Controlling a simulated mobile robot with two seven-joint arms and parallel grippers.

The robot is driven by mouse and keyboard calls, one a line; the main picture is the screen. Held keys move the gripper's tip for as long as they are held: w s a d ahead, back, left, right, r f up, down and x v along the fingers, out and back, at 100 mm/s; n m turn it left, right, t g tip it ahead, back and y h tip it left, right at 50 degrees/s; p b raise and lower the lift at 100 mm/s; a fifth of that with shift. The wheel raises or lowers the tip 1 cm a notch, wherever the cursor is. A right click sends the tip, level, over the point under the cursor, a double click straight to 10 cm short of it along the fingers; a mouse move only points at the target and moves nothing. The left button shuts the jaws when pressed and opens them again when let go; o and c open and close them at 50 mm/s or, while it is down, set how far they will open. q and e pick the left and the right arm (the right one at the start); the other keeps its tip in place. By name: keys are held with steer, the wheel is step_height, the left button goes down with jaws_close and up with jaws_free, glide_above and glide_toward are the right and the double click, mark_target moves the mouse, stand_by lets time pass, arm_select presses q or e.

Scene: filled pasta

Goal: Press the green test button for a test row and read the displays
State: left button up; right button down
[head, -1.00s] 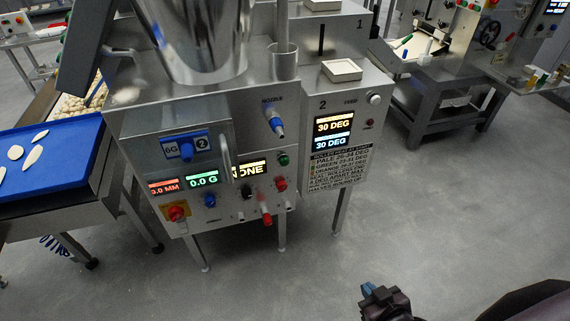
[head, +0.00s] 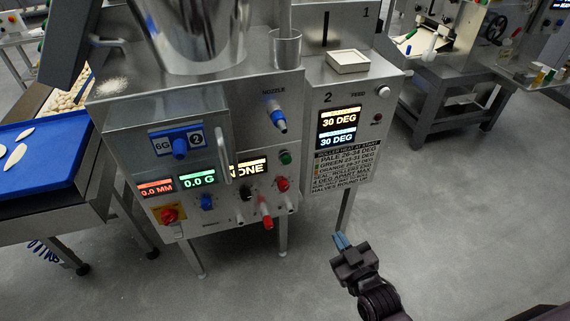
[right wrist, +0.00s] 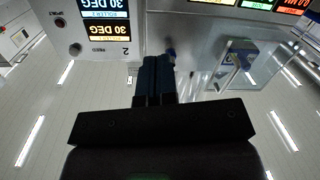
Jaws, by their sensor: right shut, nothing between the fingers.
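The machine's front panel (head: 215,212) stands left of centre in the head view. A small green button (head: 286,157) sits on its right part, above a red button (head: 282,184). The displays read 0.0 MM in red (head: 157,188), 0.0 G in green (head: 198,179) and NONE in yellow (head: 250,167), partly covered by a handle. Two displays on the right box each read 30 DEG (head: 338,120). My right gripper (head: 342,241) is shut and empty, low and right of the panel, apart from it. It also shows in the right wrist view (right wrist: 157,62). My left gripper is out of view.
A blue tray (head: 45,160) with pale pieces lies on the left bench. Another workbench (head: 440,95) stands at the back right. The floor in front is clear.

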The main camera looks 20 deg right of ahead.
mark_target(287, 160)
arm_select(q)
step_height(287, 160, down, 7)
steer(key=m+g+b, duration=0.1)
steer(key=b, duration=0.8)
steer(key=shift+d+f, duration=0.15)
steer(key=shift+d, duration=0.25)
arm_select(e)
steer(key=w+a+m+t+h, duration=0.3)
steer(key=w+t+h, duration=0.4)
steer(key=w, duration=1)
steer(key=shift+a+f+t+h, duration=0.15)
steer(key=shift+a+t+h, duration=0.4)
steer(key=shift+h, duration=0.55)
steer(key=shift+a, duration=0.1)
arm_select(q)
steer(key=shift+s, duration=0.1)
steer(key=b, duration=0.1)
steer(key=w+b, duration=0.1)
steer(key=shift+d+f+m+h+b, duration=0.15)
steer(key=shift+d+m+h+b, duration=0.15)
steer(key=shift+b, duration=0.1)
arm_select(e)
steer(key=w, duration=0.8)
steer(key=shift+w, duration=0.4)
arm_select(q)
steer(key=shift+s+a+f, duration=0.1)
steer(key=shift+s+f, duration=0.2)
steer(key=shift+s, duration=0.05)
